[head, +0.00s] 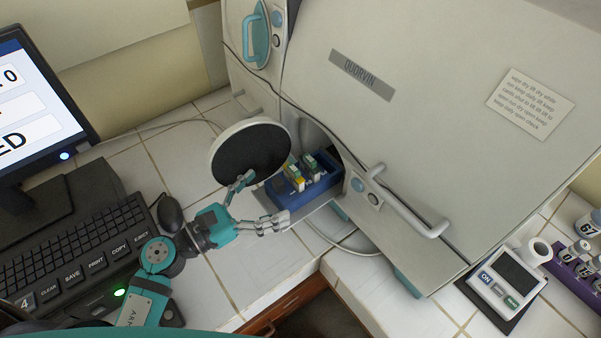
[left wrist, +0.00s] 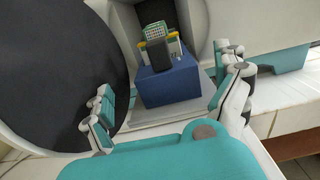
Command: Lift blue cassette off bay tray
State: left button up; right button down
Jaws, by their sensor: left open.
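The blue cassette (head: 325,187) sits on the bay tray (head: 307,208) in the round opening of the white incubator. It holds several small pieces with green, yellow and white parts. In the left wrist view the blue cassette (left wrist: 170,84) stands ahead, between and beyond the fingers, with the pale tray (left wrist: 150,117) under it. My left gripper (head: 258,203) is open and empty in front of the cassette. Its fingers also show in the left wrist view (left wrist: 168,108), one on each side and apart from the cassette. My right gripper is not in view.
The round door (head: 250,150) stands open close beside my left fingers. The incubator body (head: 400,110) rises behind and right, with a handle (head: 410,205). A keyboard (head: 75,255) and monitor (head: 35,110) are at left. A small device (head: 505,285) stands at lower right.

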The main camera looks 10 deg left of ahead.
aim_at(290, 184)
pick_arm(q)
jog(key=shift+p+x, duration=0.35)
jog(key=shift+x, duration=0.7)
jog(key=p+x, duration=0.2)
jog(key=x, duration=0.2)
jog(key=shift+d, duration=0.3)
jog(key=shift+w+d+f, duration=0.1)
jog(key=shift+w+d, duration=0.05)
jog(key=shift+d, duration=0.05)
jog(key=shift+f, duration=0.1)
jog(key=shift+c, duration=0.4)
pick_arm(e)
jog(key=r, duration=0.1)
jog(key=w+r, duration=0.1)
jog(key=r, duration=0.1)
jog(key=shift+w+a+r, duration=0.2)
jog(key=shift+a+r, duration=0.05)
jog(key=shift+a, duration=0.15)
pick_arm(q)
jog(key=c, duration=1.1)
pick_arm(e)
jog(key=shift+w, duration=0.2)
